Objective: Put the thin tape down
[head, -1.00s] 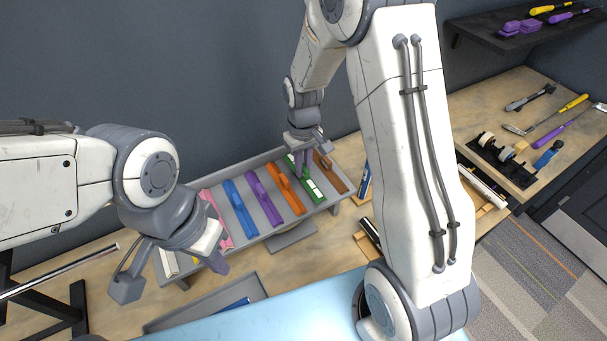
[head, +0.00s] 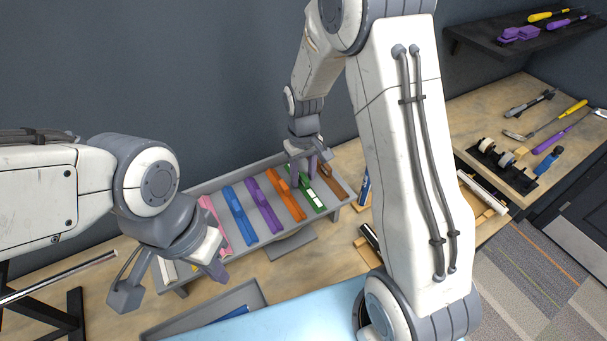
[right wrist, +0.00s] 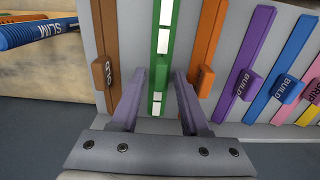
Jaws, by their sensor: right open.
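A green strip with white patches (right wrist: 162,60), which I take to be the thin tape, lies in the grey tray (right wrist: 135,15). It also shows in the head view (head: 314,198), between an orange strip (head: 288,195) and a brown strip (head: 331,182). No label is readable on it. My right gripper (right wrist: 158,80) is open, with one finger on each side of the green strip and gaps to both; it also shows in the head view (head: 305,172). My left gripper (head: 216,270) hangs near the tray's front left; its finger gap is hidden.
The tray also holds purple (right wrist: 245,65), blue (right wrist: 295,80) and pink strips. A blue piece marked SLIM (right wrist: 40,32) lies beyond the brown strip. A second grey tray (head: 245,295) stands in front. Tools and a black rack (head: 505,165) are at the right.

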